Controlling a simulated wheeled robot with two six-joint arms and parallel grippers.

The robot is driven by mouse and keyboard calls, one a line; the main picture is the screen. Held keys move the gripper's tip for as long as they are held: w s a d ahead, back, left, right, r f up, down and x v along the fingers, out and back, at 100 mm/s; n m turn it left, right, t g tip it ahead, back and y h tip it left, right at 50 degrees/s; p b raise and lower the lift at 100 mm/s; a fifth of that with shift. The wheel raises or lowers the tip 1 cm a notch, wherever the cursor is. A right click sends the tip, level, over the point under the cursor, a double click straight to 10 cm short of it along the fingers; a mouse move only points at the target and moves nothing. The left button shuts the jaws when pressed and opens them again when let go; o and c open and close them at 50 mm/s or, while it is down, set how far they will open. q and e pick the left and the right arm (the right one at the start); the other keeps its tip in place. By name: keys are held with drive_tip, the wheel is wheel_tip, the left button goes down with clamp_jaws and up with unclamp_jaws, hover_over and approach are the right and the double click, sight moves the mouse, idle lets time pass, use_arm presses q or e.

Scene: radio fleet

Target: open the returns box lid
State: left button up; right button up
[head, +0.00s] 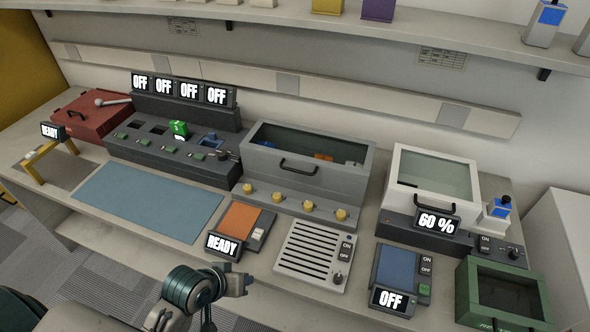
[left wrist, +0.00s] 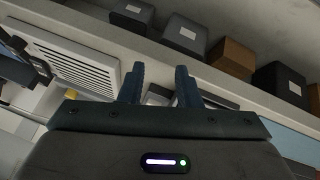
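A green box (head: 466,281) with a dark glass panel in its top stands at the front right of the bench. Letters that look like "RE" show on its front, cut off by the picture edge, so I take it for the returns box. Its lid (head: 507,295) looks shut, and a dark handle is partly visible at its front edge. My left gripper (left wrist: 160,76) is open in the left wrist view, with nothing between its two fingers. Its fingertips are not clear in the head view, where a jointed part of my arm shows at the bottom. My right gripper is in neither view.
A blue pad unit (head: 397,267) reading OFF and a white slatted panel (head: 309,250) stand left of the green box. A white glass-topped box (head: 398,188) is behind. A blue mat (head: 148,203) lies clear at left. The left wrist view shows boxes (left wrist: 186,36) on a shelf.

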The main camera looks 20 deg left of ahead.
use_arm(q)
drive_tip(key=w+r+n+t+h, duration=0.1)
drive_tip(key=w, duration=0.2)
drive_tip(key=w+d+r+n+t+h, duration=0.1)
drive_tip(key=w+r+n, duration=0.1)
drive_tip(key=w, duration=0.2)
drive_tip(key=w+r+n+t+h, duration=0.1)
drive_tip(key=w+n+t, duration=0.1)
drive_tip(key=w, duration=0.2)
drive_tip(key=shift+d+r, duration=0.3)
drive_tip(key=shift+r, duration=0.1)
drive_tip(key=w+a+r+n+t+h, duration=0.2)
drive_tip(key=w+r+n+t, duration=0.2)
drive_tip(key=w+r+n, duration=0.4)
drive_tip(key=m+p, duration=0.1)
drive_tip(key=p, duration=0.1)
hover_over(293, 173)
drive_tip(key=s+d, duration=0.2)
drive_tip(key=s, duration=0.3)
drive_tip(key=f, duration=0.3)
drive_tip(key=shift+w+a+f, duration=0.1)
drive_tip(key=shift+a+f, duration=0.05)
drive_tip(key=shift+a, duration=0.1)
clamp_jaws()
